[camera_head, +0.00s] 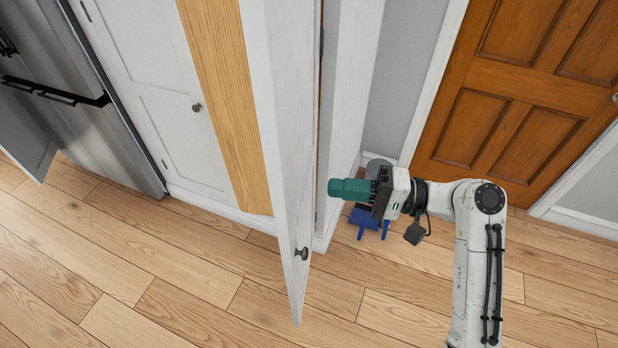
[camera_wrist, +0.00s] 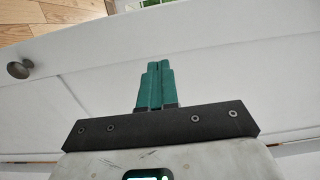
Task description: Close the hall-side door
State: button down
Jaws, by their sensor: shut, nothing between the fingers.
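A tall white door (camera_head: 293,140) with a small dark round knob (camera_head: 302,253) stands open, swung out from the white cabinet. I see it nearly edge-on in the head view. My gripper (camera_head: 332,188) is on the right of the door, on the knob's side, with its green fingers shut and empty, pointing left at the door. In the wrist view the green fingertips (camera_wrist: 155,66) point at the white door face (camera_wrist: 220,65); whether they touch it I cannot tell. The knob (camera_wrist: 20,69) is to the left there.
A brown panelled door (camera_head: 520,90) is at the right. A blue object (camera_head: 367,219) is on the floor below my gripper. The wooden floor in front is clear.

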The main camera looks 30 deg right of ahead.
aim_at(292, 183)
jog(key=p+x, duration=0.1)
jog(key=x, duration=0.5)
jog(key=shift+a+p, duration=0.1)
jog(key=shift+p, duration=0.2)
jog(key=shift+w, duration=0.1)
